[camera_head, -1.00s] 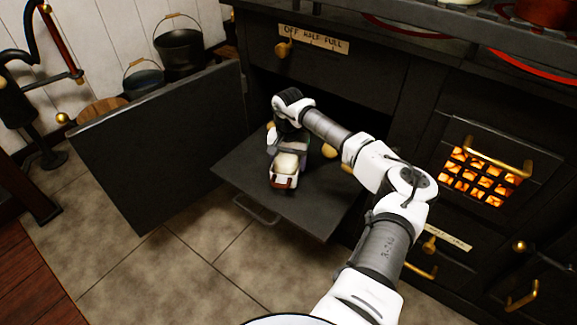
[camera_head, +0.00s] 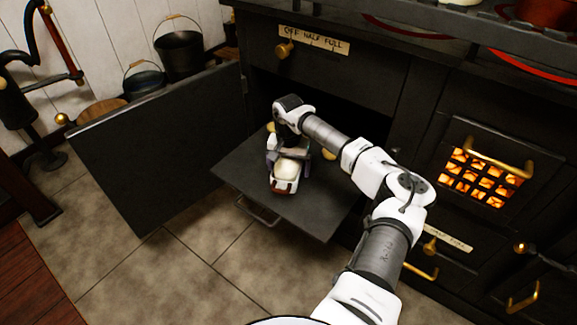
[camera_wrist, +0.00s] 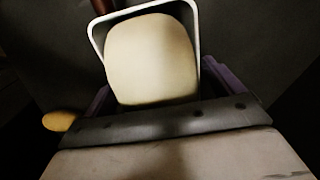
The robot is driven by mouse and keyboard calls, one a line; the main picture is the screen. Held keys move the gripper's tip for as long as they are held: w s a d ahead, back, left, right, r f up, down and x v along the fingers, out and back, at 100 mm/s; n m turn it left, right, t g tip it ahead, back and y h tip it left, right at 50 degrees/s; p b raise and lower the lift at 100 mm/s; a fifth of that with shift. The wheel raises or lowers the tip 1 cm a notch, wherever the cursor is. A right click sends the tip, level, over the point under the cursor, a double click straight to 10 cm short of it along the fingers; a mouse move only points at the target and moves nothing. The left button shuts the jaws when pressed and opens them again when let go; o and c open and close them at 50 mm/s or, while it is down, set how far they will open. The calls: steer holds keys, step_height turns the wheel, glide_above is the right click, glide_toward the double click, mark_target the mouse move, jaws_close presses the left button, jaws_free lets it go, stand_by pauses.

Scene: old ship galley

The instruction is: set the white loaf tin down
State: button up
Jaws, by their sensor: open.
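The white loaf tin (camera_head: 276,186) holds a pale loaf or dough (camera_head: 286,170) and stands at the front of the dark pulled-out shelf (camera_head: 320,207), with a reddish-brown patch on its near end. In the wrist view the tin's white rim (camera_wrist: 97,38) frames the pale filling (camera_wrist: 150,60). My gripper (camera_head: 288,156) is at the tin's rear end, low over the shelf. In the wrist view its purple fingers (camera_wrist: 165,92) show on both sides of the tin's near end; the jaws are open. Whether a finger touches the tin is hidden.
An open dark door (camera_head: 160,150) stands left of the shelf. Yellow round things (camera_head: 328,153) lie behind and beside my gripper; one shows in the wrist view (camera_wrist: 60,121). A glowing fire grate (camera_head: 482,177) is at the right. The shelf's right front is clear.

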step_height(320, 180, up, 12)
steer(key=shift+p, duration=0.95)
steer(key=shift+a, duration=0.1)
